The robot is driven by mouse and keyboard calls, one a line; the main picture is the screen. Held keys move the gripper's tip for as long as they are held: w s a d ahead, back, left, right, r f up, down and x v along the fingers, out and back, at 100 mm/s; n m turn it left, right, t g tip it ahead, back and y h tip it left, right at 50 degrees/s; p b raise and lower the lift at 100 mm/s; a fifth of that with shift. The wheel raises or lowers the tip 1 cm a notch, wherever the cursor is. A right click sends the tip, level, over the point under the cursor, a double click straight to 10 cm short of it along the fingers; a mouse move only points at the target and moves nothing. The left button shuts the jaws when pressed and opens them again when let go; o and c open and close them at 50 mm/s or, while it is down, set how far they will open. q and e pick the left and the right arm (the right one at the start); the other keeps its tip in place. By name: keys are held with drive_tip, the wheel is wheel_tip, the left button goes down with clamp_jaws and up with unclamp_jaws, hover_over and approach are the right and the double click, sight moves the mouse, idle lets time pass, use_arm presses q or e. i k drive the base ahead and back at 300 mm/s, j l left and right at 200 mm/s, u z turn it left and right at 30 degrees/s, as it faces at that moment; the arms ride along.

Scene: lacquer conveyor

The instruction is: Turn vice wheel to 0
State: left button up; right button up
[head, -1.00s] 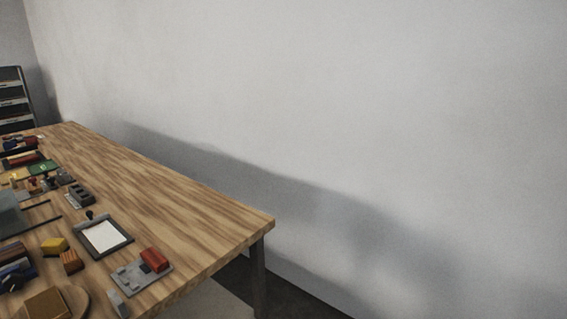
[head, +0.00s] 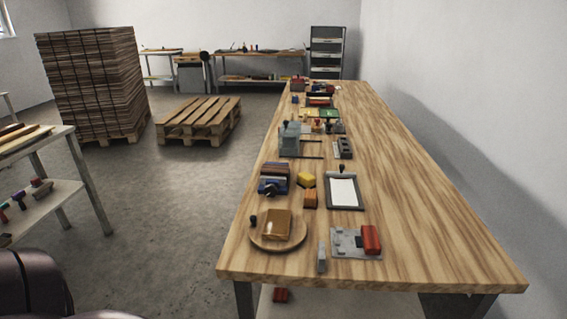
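A long wooden workbench (head: 410,180) stands ahead, with several small tools and fixtures along its left half. A grey block-like fixture with rails (head: 290,139) sits near the bench's left edge. A dark blue device (head: 272,185) lies nearer, with stacked brown and purple pieces behind it. Either could be the vice; at this size I cannot tell, and no numbered wheel can be read. Neither gripper shows; only dark rounded parts are at the lower left.
A clipboard with white paper (head: 343,192), a round board with a brown block (head: 278,242) and a grey plate with a red block (head: 346,244) lie on the bench. Its right side is bare. Stacked boards (head: 95,85) and a pallet (head: 200,119) stand left; open floor lies between.

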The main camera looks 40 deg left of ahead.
sight(271, 190)
drive_tip(key=i+l+u, duration=0.15)
drive_tip(key=u, duration=0.35)
drive_tip(key=i+l+u, duration=0.1)
drive_tip(key=l+u, duration=0.25)
drive_tip(key=u, duration=0.15)
drive_tip(key=l+u, duration=0.3)
drive_tip(key=u, duration=0.2)
drive_tip(key=l+u, duration=0.35)
drive_tip(key=u, duration=0.15)
